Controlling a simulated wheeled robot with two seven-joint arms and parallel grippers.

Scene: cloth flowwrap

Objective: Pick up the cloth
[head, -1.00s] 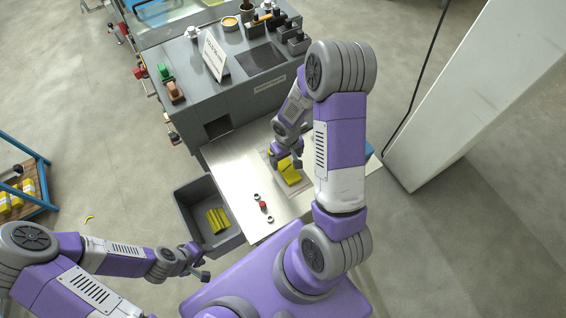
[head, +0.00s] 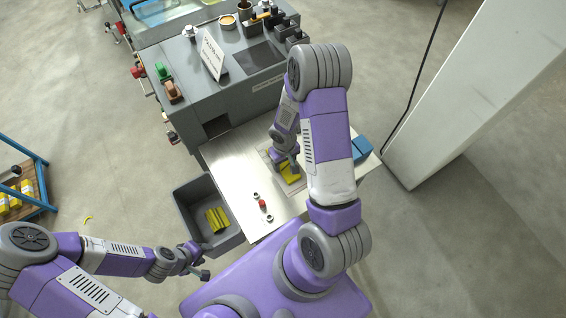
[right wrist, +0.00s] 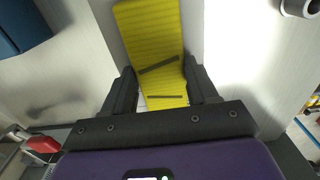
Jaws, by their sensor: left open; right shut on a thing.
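The yellow cloth (head: 290,177) lies at the pale panel on the metal table, partly hidden by my right gripper (head: 286,167). In the right wrist view the cloth (right wrist: 152,35) is a long ribbed yellow strip with two dark bands, running between the fingers of my right gripper (right wrist: 162,88). These fingers are shut on it. Whether the cloth is clear of the table cannot be told. My left gripper (head: 199,262) is open and empty, low at the left, beside the grey bin's near edge.
A grey bin (head: 185,199) holding yellow cloths (head: 217,220) stands left of the metal table (head: 228,160). Small buttons (head: 262,204) sit near the table's front edge. A grey machine (head: 250,93) stands behind; a blue box (head: 362,150) is at the right.

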